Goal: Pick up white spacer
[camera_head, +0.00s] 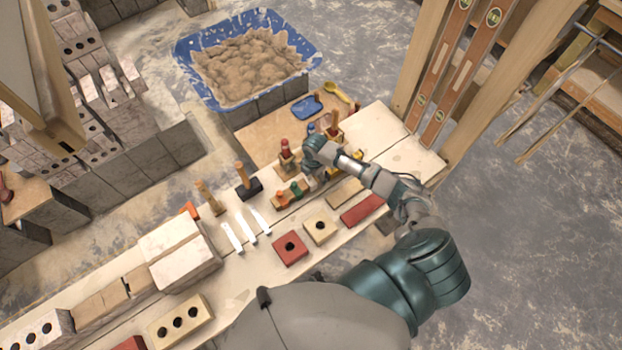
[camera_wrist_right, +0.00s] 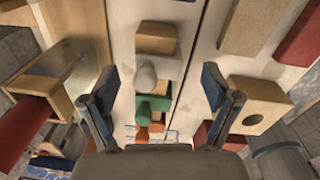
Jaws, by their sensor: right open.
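A row of small coloured pieces stands on the pale planks. In the right wrist view the row holds a whitish piece with a rounded knob (camera_wrist_right: 146,78), likely the white spacer, with a green piece (camera_wrist_right: 153,103) and an orange piece (camera_wrist_right: 142,135) beyond it. The green piece also shows in the head view (camera_head: 296,189). My right gripper (camera_head: 317,168) is over this row. In the wrist view its fingers (camera_wrist_right: 163,88) are spread apart with nothing gripped, and the whitish piece appears between them. In the head view my gripper largely hides it. My left gripper is out of view.
A holed tan block (camera_head: 320,227), a holed red block (camera_head: 290,248) and a red bar (camera_head: 362,209) lie in front of the row. Flat white strips (camera_head: 245,231) lie to its left. Wooden-handled tools stand behind. A blue mortar tub (camera_head: 305,47) is farther back.

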